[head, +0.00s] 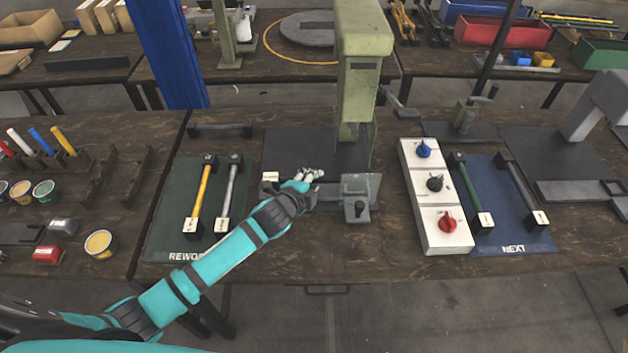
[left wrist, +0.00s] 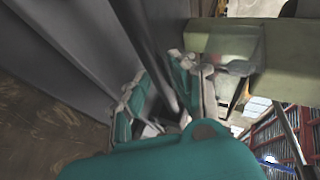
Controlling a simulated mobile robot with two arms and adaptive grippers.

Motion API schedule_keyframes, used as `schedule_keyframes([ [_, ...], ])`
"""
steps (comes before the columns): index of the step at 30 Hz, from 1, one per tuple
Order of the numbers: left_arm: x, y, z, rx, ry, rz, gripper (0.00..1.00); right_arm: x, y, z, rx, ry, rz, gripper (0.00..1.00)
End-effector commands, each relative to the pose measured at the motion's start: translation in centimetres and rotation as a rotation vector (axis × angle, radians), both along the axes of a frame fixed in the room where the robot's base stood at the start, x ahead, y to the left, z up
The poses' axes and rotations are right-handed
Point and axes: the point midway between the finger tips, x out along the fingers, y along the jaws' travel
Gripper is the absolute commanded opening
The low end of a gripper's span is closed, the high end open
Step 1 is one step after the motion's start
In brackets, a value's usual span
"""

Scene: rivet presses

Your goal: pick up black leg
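A dark bar, which looks like the black leg (left wrist: 146,35), runs between the two fingers of my left gripper (left wrist: 170,88) in the left wrist view. The fingers stand apart on either side of it, and I cannot tell whether either touches it. In the head view my left gripper (head: 312,175) is over the fixture at the front of the green press (head: 358,90). A white end block (head: 270,177) shows left of it; the gripper and arm hide most of the bar there. Another dark leg (head: 519,185) lies on the blue NEXT mat (head: 500,241). My right gripper is not in view.
A green leg (head: 469,188) also lies on the NEXT mat. Yellow (head: 202,195) and grey (head: 230,190) legs lie on the green REWORK mat (head: 165,215). A white panel with knobs (head: 428,190) stands right of the press. A metal clamp block (head: 356,205) is close right of my gripper.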

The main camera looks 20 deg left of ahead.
Motion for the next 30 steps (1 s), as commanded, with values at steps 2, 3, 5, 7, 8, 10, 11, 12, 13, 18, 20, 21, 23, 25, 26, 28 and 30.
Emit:
schedule_keyframes([
  [2,0.0,0.0,0.0,0.000,0.000,0.000,0.23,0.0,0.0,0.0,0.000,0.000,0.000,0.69],
  [3,0.0,0.0,0.0,0.000,0.000,0.000,0.17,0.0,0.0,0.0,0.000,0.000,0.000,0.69],
  [5,0.0,0.0,0.0,0.000,0.000,0.000,0.10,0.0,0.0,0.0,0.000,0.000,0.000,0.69],
  [7,0.0,0.0,0.0,0.000,0.000,0.000,0.01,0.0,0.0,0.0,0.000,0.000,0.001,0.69],
  [8,0.0,0.0,0.0,0.000,0.000,0.000,0.00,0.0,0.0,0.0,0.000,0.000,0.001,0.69],
  [10,0.0,0.0,0.0,0.000,0.000,0.000,0.00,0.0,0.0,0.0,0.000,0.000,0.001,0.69],
  [11,-0.1,0.0,0.0,0.001,0.001,0.001,0.00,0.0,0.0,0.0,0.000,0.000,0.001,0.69],
  [12,0.0,0.0,0.0,0.000,-0.001,0.000,0.00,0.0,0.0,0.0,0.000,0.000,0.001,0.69],
  [13,0.0,0.0,0.0,0.000,-0.001,0.000,0.00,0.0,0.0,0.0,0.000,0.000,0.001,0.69],
  [18,0.0,0.0,0.1,0.001,0.000,0.000,0.00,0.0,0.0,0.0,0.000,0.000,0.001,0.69],
  [20,0.0,0.0,0.4,0.001,-0.002,0.000,0.00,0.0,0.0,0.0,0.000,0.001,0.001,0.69],
  [21,0.0,0.0,0.8,0.000,-0.003,-0.001,0.00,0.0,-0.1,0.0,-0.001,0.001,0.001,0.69],
  [23,0.1,0.0,1.7,0.000,-0.004,-0.001,0.00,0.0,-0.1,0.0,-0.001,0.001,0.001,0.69],
  [25,0.1,0.0,3.1,0.000,-0.006,-0.002,0.00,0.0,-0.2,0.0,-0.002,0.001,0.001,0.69],
  [26,0.1,0.0,3.7,-0.001,-0.007,-0.001,0.00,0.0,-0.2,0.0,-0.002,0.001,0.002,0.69],
  [28,0.1,0.0,5.2,-0.001,-0.007,-0.001,0.00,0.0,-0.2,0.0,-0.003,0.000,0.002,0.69],
  [30,0.1,0.0,6.6,-0.001,-0.008,-0.001,0.00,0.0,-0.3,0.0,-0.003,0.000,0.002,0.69],
])
